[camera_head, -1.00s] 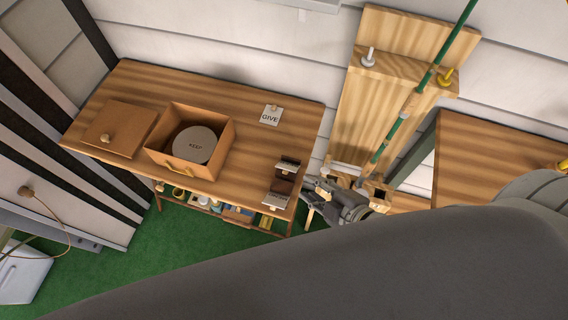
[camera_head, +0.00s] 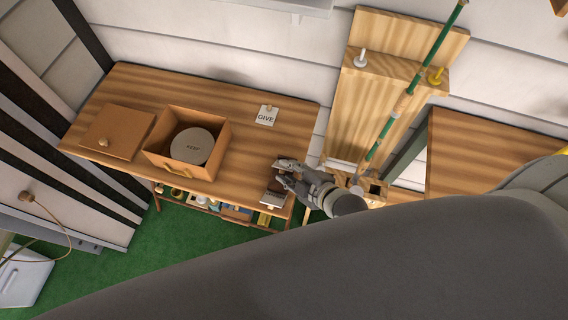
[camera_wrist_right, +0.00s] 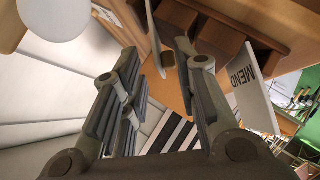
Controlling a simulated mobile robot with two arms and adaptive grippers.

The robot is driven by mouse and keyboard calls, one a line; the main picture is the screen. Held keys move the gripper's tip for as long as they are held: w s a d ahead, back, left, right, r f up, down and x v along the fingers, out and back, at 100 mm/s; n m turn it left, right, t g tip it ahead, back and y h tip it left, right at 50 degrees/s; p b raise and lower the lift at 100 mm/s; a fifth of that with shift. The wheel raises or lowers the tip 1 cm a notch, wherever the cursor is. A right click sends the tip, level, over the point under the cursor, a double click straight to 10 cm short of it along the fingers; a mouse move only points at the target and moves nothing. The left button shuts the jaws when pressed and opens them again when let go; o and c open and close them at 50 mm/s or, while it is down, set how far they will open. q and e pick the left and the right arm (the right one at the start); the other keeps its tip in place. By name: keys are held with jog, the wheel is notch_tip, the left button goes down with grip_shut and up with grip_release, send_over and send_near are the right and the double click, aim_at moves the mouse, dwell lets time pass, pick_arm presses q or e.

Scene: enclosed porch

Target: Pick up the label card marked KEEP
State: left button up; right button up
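My right gripper (camera_head: 279,170) is at the small brown card rack (camera_head: 276,187) on the right end of the wooden table. In the right wrist view it is open (camera_wrist_right: 157,52), with a pale thin card (camera_wrist_right: 155,32) seen nearly edge-on between its fingertips; the card's lettering is not readable and contact is unclear. A white card marked MEND (camera_wrist_right: 252,98) stands at the rack's other side, right of the fingers. The word KEEP is readable only on a round grey disc (camera_head: 191,148) in the open box. My left gripper is not in view.
The wooden table (camera_head: 245,105) also bears a white GIVE card (camera_head: 267,116), the open box (camera_head: 217,140) and a flat brown lid (camera_head: 121,128). A tall wooden board with pegs (camera_head: 355,95) and a green pole (camera_head: 407,92) stand right of the table.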

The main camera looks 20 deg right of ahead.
jog(key=shift+c, duration=0.4)
grip_shut()
jog(key=shift+r, duration=0.15)
